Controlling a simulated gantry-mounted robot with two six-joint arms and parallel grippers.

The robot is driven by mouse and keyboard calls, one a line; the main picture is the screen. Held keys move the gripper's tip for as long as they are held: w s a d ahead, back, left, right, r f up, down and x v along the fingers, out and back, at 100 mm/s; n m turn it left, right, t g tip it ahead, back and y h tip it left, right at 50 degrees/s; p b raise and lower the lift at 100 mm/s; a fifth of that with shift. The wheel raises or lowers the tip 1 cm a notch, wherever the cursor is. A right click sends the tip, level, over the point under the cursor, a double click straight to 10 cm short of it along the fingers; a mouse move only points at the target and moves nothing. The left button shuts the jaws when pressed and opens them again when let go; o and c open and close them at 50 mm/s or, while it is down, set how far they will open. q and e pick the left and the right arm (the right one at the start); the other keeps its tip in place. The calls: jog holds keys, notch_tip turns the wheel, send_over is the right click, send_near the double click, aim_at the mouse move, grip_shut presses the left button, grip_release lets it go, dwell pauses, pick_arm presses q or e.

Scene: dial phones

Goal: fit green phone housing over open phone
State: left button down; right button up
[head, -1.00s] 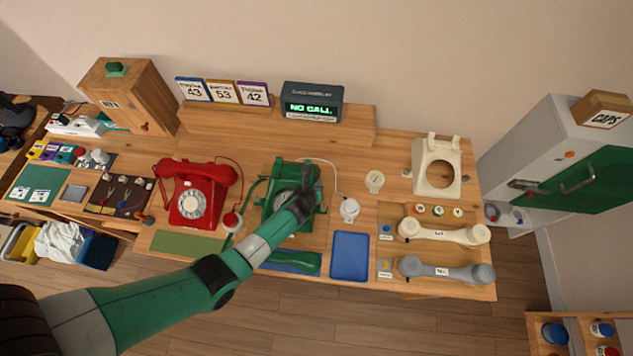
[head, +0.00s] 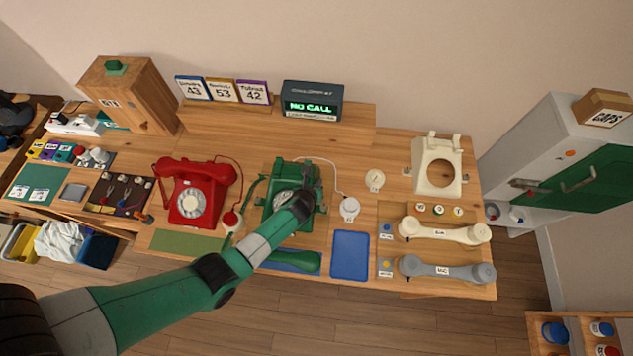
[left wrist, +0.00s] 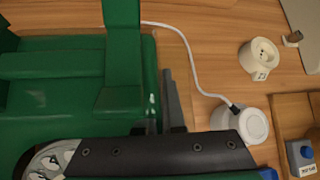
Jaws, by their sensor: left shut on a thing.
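The green phone housing (head: 278,211) sits upright at the middle of the bench, with its pale dial partly behind my left arm. It also fills the left of the left wrist view (left wrist: 60,72). My left gripper (head: 310,182) is at the housing's right side. In the left wrist view its dark fingers (left wrist: 160,103) are shut on the housing's right wall. The open phone's insides are not visible; the housing and my arm hide that spot, so I cannot tell how it is seated. My right gripper is not in view.
A white cord runs from behind the housing to a round white piece (head: 349,208). A green handset (head: 305,262) lies in front, beside a blue tray (head: 350,256). A red phone (head: 195,195) stands left, a cream housing (head: 437,185) right.

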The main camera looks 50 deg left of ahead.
pick_arm(q)
jog(key=shift+f, duration=0.25)
jog(key=c, duration=0.9)
grip_release()
jog(key=shift+c, duration=0.2)
jog(key=shift+s+f, duration=0.1)
jog(key=shift+f, duration=0.05)
jog(key=shift+r, duration=0.2)
jog(key=p+v, duration=0.6)
jog(key=v, duration=0.5)
jog(key=shift+r, duration=0.2)
